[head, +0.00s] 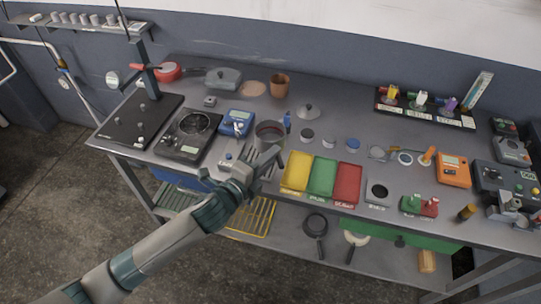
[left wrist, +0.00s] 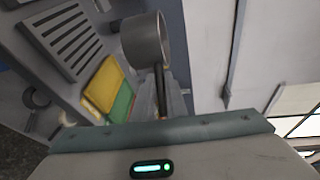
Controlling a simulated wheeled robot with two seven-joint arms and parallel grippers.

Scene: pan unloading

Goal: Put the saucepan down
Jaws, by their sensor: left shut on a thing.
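The grey saucepan (head: 270,133) is over the middle of the bench in the head view, with its open top facing up. In the left wrist view the saucepan (left wrist: 147,40) is at the top centre, and its dark handle (left wrist: 160,78) runs down between my fingers. My left gripper (head: 265,163) is shut on this handle, on the near side of the pan. The fingers also show in the left wrist view (left wrist: 162,98). I cannot tell whether the pan's base touches the bench. My right gripper is not in view.
A black burner plate (head: 188,135) and a blue device (head: 236,122) are left of the pan. Yellow (head: 297,171), green (head: 322,177) and red (head: 347,184) trays lie right of it. A lid (head: 308,111) and a brown pot (head: 280,86) stand behind.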

